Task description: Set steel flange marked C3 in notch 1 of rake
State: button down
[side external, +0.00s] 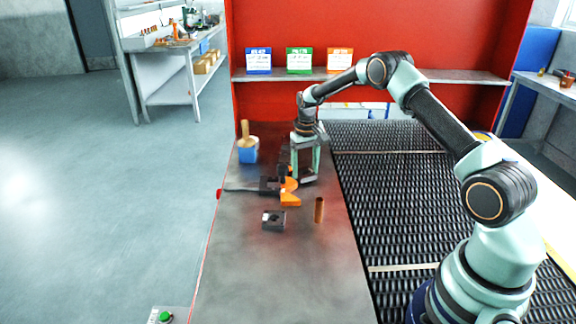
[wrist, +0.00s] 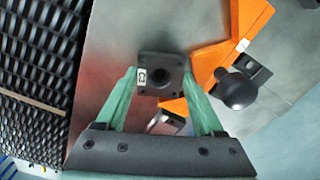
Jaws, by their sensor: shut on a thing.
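My gripper (side external: 306,178) points down over the dark work surface, beside the orange rake (side external: 290,192). In the wrist view my gripper (wrist: 163,76) is shut on the dark square steel flange (wrist: 160,88), which has a round centre hole and a white C3 tag on its left. The fingers press its left and right sides. The orange rake (wrist: 205,72) lies right of the flange in the wrist view, with a small white tag on it whose mark is too small to read. Its notch numbers cannot be read.
A dark block (side external: 273,220) and a copper cylinder (side external: 319,210) stand in front of the rake. A blue box (side external: 247,152) with a wooden-handled item stands behind left. A black mesh belt (side external: 390,200) runs along the right. The front of the surface is clear.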

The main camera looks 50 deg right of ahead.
jog(key=shift+f, duration=0.55)
jog(key=shift+c, duration=0.6)
grip_release()
jog(key=shift+o, duration=0.6)
jog(key=shift+a, duration=0.1)
jog(key=s+a+r+n+t, duration=0.1)
jog(key=a+r, duration=0.1)
jog(key=r, duration=0.8)
jog(key=s+a+r, duration=0.2)
jog(key=r, duration=0.8)
jog(key=s+a+r+n+t, duration=0.25)
jog(key=s+a+r, duration=0.45)
jog(key=s+a, duration=0.4)
jog(key=s+a+f+n+t, duration=0.1)
jog(key=s+a+f+t, duration=0.1)
jog(key=s, duration=0.7)
jog(key=shift+a+f, duration=0.15)
jog(key=shift+a, duration=0.05)
